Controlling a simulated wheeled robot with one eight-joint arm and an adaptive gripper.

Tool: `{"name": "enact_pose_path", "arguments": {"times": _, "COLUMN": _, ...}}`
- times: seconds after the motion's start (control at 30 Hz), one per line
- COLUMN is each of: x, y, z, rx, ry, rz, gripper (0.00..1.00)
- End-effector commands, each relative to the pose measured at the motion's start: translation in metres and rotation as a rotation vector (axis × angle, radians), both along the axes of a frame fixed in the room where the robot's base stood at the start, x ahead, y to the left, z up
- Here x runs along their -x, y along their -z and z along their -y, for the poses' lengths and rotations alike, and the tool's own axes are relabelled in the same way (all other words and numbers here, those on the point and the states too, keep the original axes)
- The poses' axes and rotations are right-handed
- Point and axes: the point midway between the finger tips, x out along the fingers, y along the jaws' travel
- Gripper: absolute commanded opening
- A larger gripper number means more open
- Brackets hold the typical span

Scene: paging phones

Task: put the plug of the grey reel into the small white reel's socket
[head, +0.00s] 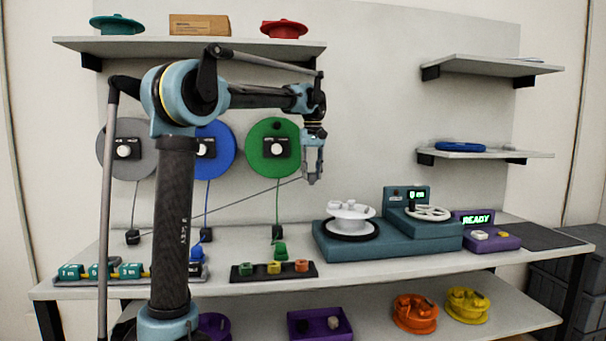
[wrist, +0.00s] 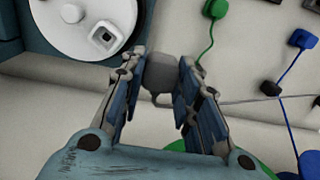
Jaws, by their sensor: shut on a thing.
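My gripper (head: 313,178) hangs above the bench, left of and higher than the small white reel (head: 350,211). In the wrist view the gripper (wrist: 163,82) is shut on the grey plug (wrist: 160,72), with a finger on each side. The grey cord runs off to the right there. The grey reel (head: 112,148) hangs on the wall at the left, partly hidden by my arm. The small white reel also shows at the upper left of the wrist view (wrist: 65,35). Its square socket (wrist: 105,37) faces up, apart from the plug.
The white reel stands on a teal machine (head: 340,247). A blue reel (head: 222,150) and a green reel (head: 262,160) hang nearby, their cords running down to the bench. A black tray (head: 250,275) with coloured blocks lies in front. The taut grey cord crosses before the wall.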

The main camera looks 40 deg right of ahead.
Motion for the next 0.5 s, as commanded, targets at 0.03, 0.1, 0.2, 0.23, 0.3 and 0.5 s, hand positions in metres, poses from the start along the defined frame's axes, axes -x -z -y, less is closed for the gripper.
{"name": "enact_pose_path", "arguments": {"times": 0.03, "x": 0.003, "y": 0.0, "z": 0.005, "rx": 0.0, "ry": 0.002, "rz": 0.0, "gripper": 0.12}}
{"name": "enact_pose_path", "arguments": {"times": 0.1, "x": 0.006, "y": 0.0, "z": 0.011, "rx": 0.0, "ry": 0.002, "rz": 0.0, "gripper": 0.12}}
{"name": "enact_pose_path", "arguments": {"times": 0.2, "x": 0.011, "y": 0.0, "z": 0.019, "rx": 0.0, "ry": 0.001, "rz": 0.0, "gripper": 0.12}}
{"name": "enact_pose_path", "arguments": {"times": 0.23, "x": 0.012, "y": 0.0, "z": 0.022, "rx": 0.0, "ry": 0.001, "rz": 0.0, "gripper": 0.12}}
{"name": "enact_pose_path", "arguments": {"times": 0.3, "x": 0.015, "y": 0.0, "z": 0.028, "rx": 0.0, "ry": 0.001, "rz": 0.0, "gripper": 0.12}}
{"name": "enact_pose_path", "arguments": {"times": 0.5, "x": 0.025, "y": 0.0, "z": 0.044, "rx": 0.0, "ry": 0.001, "rz": 0.0, "gripper": 0.12}}
